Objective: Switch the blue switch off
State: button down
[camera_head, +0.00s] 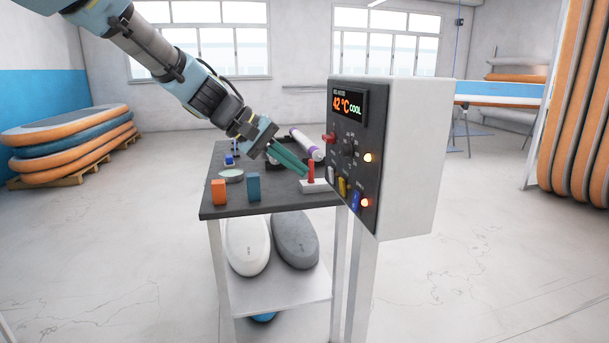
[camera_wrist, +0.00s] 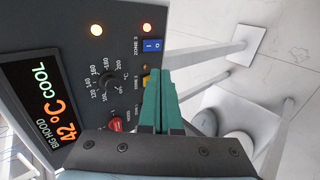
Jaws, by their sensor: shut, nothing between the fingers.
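The blue switch (camera_head: 354,201) sits at the lower right of the dark control panel (camera_head: 340,112), last in a row with a yellow and a white switch. In the wrist view the blue switch (camera_wrist: 152,46) shows "I" and "O" marks, beside a glowing lamp (camera_wrist: 147,28). My gripper (camera_head: 304,171) has green fingers, shut and empty. It is left of the panel. In the wrist view the fingertips (camera_wrist: 160,73) appear just below the blue switch and partly cover the yellow switch (camera_wrist: 146,79). I cannot tell whether they touch the panel.
The panel's display (camera_head: 348,104) reads 42 °C COOL. A dial (camera_head: 348,147), a red control (camera_head: 328,138) and another lit lamp (camera_head: 367,157) are on it. A dark-topped table (camera_head: 275,204) with an orange block (camera_head: 218,192) and a blue block (camera_head: 253,187) stands beneath my gripper.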

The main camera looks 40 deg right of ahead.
aim_at(356, 201)
dwell(0.4)
jog(key=n+p, duration=0.1)
jog(key=n, duration=0.5)
jog(key=f+n+p, duration=0.1)
jog(key=n+p, duration=0.1)
jog(key=n, duration=0.4)
jog(key=n+y+p, duration=0.1)
jog(key=n, duration=0.5)
jog(key=shift+s+f+p, duration=0.15)
jog(key=shift+s+p, duration=0.05)
jog(key=shift+p, duration=0.15)
jog(key=d+r+p+x, duration=0.1)
jog(key=p+x, duration=0.2)
jog(key=x, duration=1)
jog(key=shift+d+r+t+p, duration=0.25)
jog(key=shift+d+t+p, duration=0.05)
jog(key=shift+d, duration=0.1)
jog(key=shift+s, duration=0.15)
